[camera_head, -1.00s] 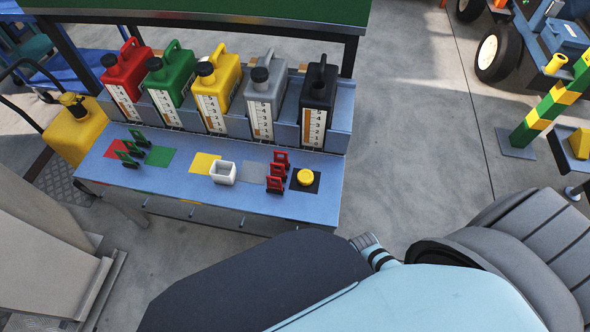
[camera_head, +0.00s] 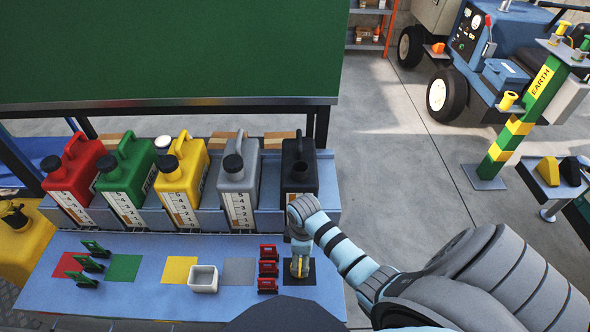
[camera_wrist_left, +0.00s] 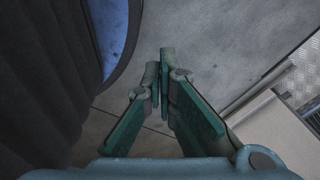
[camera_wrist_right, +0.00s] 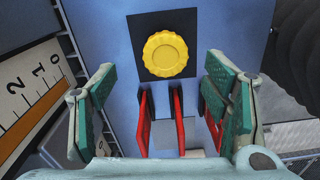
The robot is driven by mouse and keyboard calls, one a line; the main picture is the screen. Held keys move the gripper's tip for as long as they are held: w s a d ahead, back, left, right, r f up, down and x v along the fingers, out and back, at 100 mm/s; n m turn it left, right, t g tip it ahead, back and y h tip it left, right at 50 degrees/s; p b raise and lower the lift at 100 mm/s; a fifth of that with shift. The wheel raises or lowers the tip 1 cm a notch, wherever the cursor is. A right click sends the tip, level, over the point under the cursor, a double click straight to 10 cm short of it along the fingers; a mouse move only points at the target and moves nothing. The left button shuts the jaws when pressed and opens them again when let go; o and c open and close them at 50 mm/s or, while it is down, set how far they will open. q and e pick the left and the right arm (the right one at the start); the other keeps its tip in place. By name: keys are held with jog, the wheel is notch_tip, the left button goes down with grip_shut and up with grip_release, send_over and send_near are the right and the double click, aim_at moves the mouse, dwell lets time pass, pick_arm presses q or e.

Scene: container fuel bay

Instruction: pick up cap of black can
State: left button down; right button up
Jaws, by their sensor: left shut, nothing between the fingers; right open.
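The black can (camera_head: 299,170) stands at the right end of the row of cans, its neck open on top. A yellow cap (camera_wrist_right: 165,54) lies on a black square on the blue bench. My right gripper (camera_head: 299,266) is over that black square and largely hides the cap in the head view. In the right wrist view my right gripper (camera_wrist_right: 162,98) is open, with the cap ahead of its fingers and not between them. My left gripper (camera_wrist_left: 160,78) is shut and empty, away from the bench above grey floor.
Red clips (camera_head: 268,268) stand just left of the black square. A white open box (camera_head: 203,279) and green clips (camera_head: 88,262) are farther left. Red (camera_head: 77,172), green (camera_head: 127,173), yellow (camera_head: 183,176) and grey (camera_head: 238,181) cans line the back.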

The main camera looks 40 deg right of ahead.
aim_at(300, 267)
jog(key=shift+s+f+b, duration=0.3)
jog(key=shift+s+f, duration=0.4)
jog(key=shift+w+a+f+b, duration=0.1)
jog(key=shift+f+b, duration=0.15)
jog(key=shift+f, duration=0.25)
jog(key=shift+w+a+f+b, duration=0.1)
jog(key=shift+f+b, duration=0.1)
jog(key=shift+f, duration=0.25)
jog(key=shift+w+a+f+b, duration=0.1)
jog(key=shift+w+f+b, duration=0.15)
jog(key=shift+f, duration=0.35)
jog(key=shift+w+a+f+b, duration=0.1)
jog(key=shift+f+b, duration=0.15)
jog(key=shift+f, duration=0.3)
jog(key=shift+w+f, duration=0.25)
jog(key=shift+f, duration=0.5)
jog(key=shift+s+r, duration=0.15)
jog(key=shift+r, duration=0.05)
jog(key=shift+s+r, duration=0.1)
jog(key=shift+c, duration=0.8)
jog(key=c, duration=0.3)
pick_arm(q)
jog(key=f, duration=0.3)
jog(key=shift+s+f, duration=0.15)
jog(key=shift+s, duration=0.25)
pick_arm(e)
jog(key=c, duration=0.6)
